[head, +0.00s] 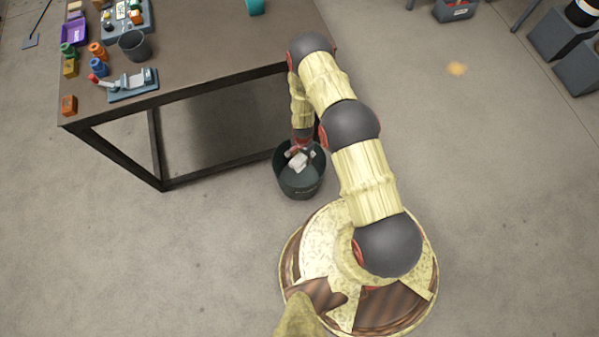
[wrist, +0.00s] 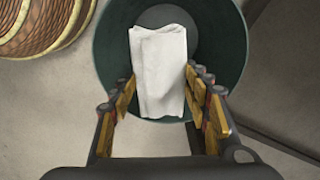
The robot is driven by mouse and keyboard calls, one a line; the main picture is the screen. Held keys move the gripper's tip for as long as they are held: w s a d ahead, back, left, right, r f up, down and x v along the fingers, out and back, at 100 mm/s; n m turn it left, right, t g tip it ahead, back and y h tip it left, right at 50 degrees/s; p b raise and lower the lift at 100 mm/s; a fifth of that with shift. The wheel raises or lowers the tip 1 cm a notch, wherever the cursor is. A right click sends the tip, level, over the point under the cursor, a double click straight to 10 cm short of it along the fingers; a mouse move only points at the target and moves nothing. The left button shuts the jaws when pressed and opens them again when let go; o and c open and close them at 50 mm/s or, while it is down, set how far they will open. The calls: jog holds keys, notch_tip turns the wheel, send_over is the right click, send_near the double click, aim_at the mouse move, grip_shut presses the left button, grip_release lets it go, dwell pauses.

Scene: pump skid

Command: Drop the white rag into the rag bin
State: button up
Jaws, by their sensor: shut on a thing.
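The white rag (wrist: 158,70) is between the two fingers of my gripper (wrist: 160,85) in the wrist view, and the fingers are shut on it. The rag bin (wrist: 232,55) is a dark green round bin, directly behind the rag in the wrist view. In the head view the rag (head: 298,160) shows within the outline of the bin (head: 301,187), at the end of my lowered arm. My gripper (head: 300,152) is over the bin mouth there, partly hidden by the arm. I cannot tell how deep the rag hangs.
The bin stands on the floor beside the right end of a dark workbench (head: 215,72). The bench holds a purple tray (head: 74,32), a grey cup (head: 134,45) and several small parts. Grey boxes (head: 562,38) stand at the far right.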

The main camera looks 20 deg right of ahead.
jog(key=o, duration=1.1)
jog(key=shift+o, duration=0.4)
notch_tip(320, 180, up, 12)
